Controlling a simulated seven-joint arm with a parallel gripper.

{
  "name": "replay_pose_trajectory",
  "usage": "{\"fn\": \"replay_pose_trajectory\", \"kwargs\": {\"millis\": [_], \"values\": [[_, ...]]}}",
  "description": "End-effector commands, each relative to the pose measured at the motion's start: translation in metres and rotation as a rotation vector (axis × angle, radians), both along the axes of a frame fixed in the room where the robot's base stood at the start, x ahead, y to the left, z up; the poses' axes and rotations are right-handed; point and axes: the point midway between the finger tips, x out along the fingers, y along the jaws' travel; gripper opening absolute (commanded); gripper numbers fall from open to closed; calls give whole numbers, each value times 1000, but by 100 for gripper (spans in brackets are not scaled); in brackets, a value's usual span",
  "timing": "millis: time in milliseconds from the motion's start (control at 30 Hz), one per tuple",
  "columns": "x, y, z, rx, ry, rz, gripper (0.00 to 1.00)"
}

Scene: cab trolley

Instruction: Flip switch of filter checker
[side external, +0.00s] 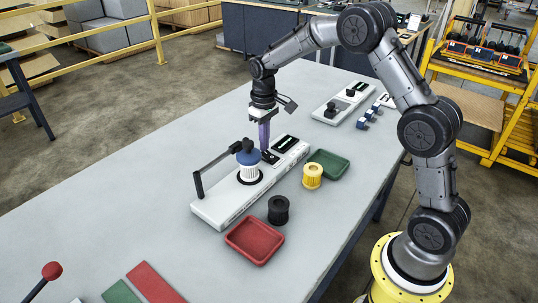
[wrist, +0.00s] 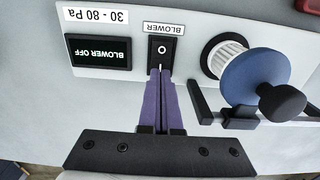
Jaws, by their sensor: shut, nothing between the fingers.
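The filter checker (side external: 222,207) is a long white unit on the grey table. In the wrist view its black rocker switch (wrist: 162,49) is marked with a circle and sits beside a label reading BLOWER. The display (wrist: 98,51) next to it reads BLOWER OFF. My gripper (wrist: 160,72) has purple fingers, shut with nothing between them. Its tips are at the lower edge of the switch; whether they touch cannot be told. In the side view my gripper (side external: 265,148) points down over the checker. A white filter (side external: 249,173) under a blue cap (side external: 248,157) stands on the checker.

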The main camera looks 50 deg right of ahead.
Motion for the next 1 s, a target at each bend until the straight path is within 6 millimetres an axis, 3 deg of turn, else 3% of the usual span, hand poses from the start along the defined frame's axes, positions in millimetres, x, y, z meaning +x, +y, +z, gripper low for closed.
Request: {"fn": "replay_pose_trajectory", "kwargs": {"millis": [767,1000], "values": [[-1,0,-11,0,2,0,0],[0,0,-1,0,-1,0,0]]}}
